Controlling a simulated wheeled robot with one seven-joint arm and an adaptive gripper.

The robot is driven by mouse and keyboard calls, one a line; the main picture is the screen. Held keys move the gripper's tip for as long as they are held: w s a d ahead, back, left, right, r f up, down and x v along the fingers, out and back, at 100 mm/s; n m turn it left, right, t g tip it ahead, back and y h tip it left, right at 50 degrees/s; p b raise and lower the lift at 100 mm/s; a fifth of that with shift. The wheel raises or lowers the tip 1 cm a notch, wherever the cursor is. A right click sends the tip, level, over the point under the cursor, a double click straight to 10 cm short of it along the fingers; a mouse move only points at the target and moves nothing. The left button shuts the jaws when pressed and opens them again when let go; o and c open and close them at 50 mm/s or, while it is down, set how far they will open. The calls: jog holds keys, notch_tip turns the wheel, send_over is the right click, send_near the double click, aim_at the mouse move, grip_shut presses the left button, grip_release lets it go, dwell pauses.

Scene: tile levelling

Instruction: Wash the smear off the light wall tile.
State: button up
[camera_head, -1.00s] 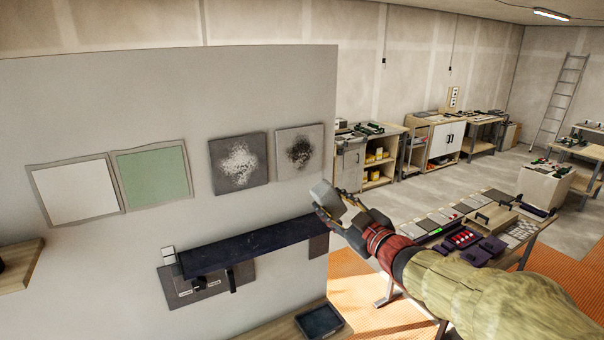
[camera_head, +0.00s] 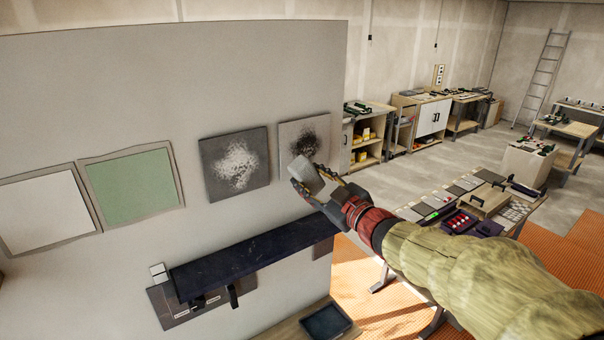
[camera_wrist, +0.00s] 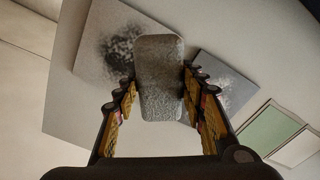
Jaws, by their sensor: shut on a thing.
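The light wall tile (camera_head: 290,132) hangs at the right of the wall panel and bears a dark, speckled smear. In the wrist view this tile (camera_wrist: 92,58) is at upper left, its smear partly hidden behind the block. My gripper (camera_head: 316,187) is shut on a grey, rounded, sponge-like block (camera_head: 312,177), which also shows between the fingers in the wrist view (camera_wrist: 160,85). In the head view the block overlaps the tile's lower edge. I cannot tell for certain whether it touches.
A dark tile (camera_head: 222,180) with a white smear hangs just left. Further left are a green panel (camera_head: 130,187) and a white panel (camera_head: 40,215). A dark shelf (camera_head: 255,253) juts out below the tiles. A dark tray (camera_head: 325,321) lies lower down.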

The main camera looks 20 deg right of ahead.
aim_at(288, 161)
jog(key=shift+w+a+r, duration=0.1)
jog(key=shift+w, duration=0.2)
jog(key=shift+x, duration=2.5)
jog(key=shift+x, duration=0.9)
